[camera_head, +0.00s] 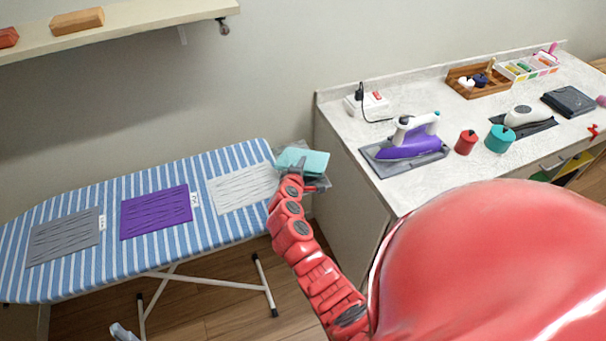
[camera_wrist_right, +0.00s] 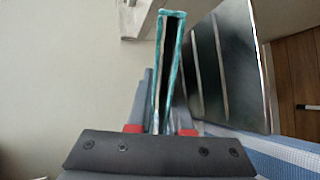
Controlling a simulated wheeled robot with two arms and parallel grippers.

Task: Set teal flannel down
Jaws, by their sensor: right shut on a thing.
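The teal flannel (camera_head: 314,160) is a folded light teal cloth in my right gripper (camera_head: 298,178), at the right end of the striped ironing board (camera_head: 150,262). In the right wrist view the flannel (camera_wrist_right: 175,16) shows edge-on as a narrow folded loop between the fingers of my right gripper (camera_wrist_right: 160,118). A greyish item shows behind and below the flannel in the head view; I cannot tell whether they touch. Grey (camera_head: 64,237), purple (camera_head: 156,211) and white (camera_head: 242,187) flat cloth-like rectangles lie in a row on the board. My left gripper is not in view.
A counter (camera_head: 420,185) to the right of the board holds a purple iron (camera_head: 408,146), a red pot (camera_head: 465,142), a teal pot (camera_head: 499,139) and a wooden tray (camera_head: 462,88). A wall shelf (camera_head: 140,20) hangs above the board. Bare striped cover shows between the rectangles.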

